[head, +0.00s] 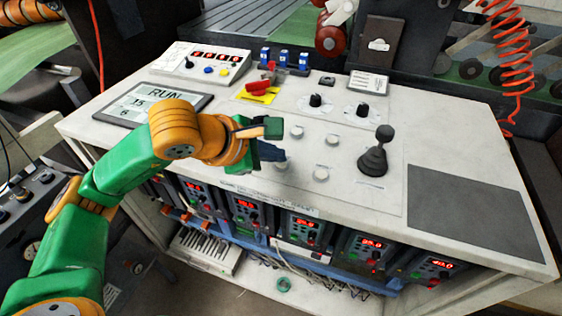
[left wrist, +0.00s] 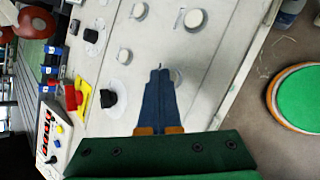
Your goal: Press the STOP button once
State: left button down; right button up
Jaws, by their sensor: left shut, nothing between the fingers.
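Several pale round push buttons sit on the grey-white console top; one is the upper-left button (head: 296,131), another the lower-right button (head: 321,173). Their labels are too small to read, so I cannot tell which is STOP. My left gripper (head: 281,154) is shut and empty, with its dark blue fingers over the left part of the button group. In the left wrist view its fingertips (left wrist: 159,70) are beside a button (left wrist: 178,76) that the fingers partly hide. I cannot tell whether they touch it. My right gripper is not in view.
A display (head: 155,103) reads RUN. A red switch on a yellow plate (head: 258,92), black knobs (head: 316,100) and a black joystick (head: 375,155) stand around the buttons. A dark pad (head: 475,210) lies at the right. Lit red readouts (head: 305,226) line the front below.

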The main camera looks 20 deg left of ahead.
pick_arm(q)
jog(key=shift+f, duration=0.2)
jog(key=shift+r, duration=0.1)
dwell(0.4)
jog(key=shift+r+p, duration=0.3)
jog(key=shift+r, duration=0.6)
notch_tip(320, 180, up, 5)
jog(key=p, duration=0.3)
jog(key=shift+p, duration=0.35)
jog(key=shift+f, duration=0.2)
